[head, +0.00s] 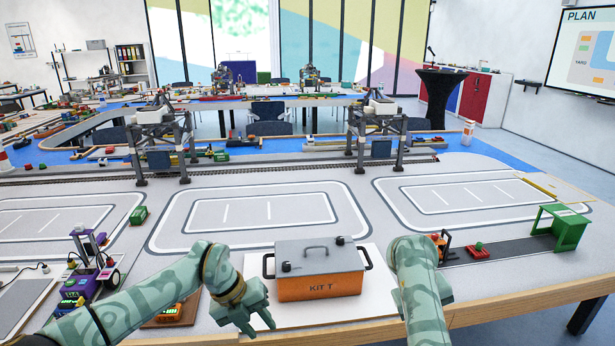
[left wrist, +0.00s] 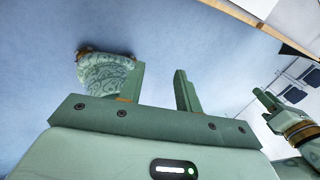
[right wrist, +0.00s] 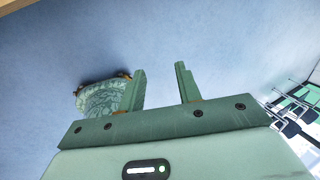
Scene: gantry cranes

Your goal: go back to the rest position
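My left gripper (head: 250,318) hangs over the left front part of a white board, left of the orange box labelled KIT T (head: 320,287). In the left wrist view its two fingers (left wrist: 158,72) stand apart with nothing between them. My right arm comes in at the lower right of the head view, right of the box; its gripper is out of that view. In the right wrist view the right fingers (right wrist: 160,70) are also apart and empty. Neither gripper touches the box.
The box has a grey lid (head: 318,258) and black side handles, and rests on the white board (head: 340,309) near the table's front edge. A purple model vehicle (head: 88,268) stands at left, a green shelter (head: 560,228) at right. Gantry cranes (head: 160,135) stand further back.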

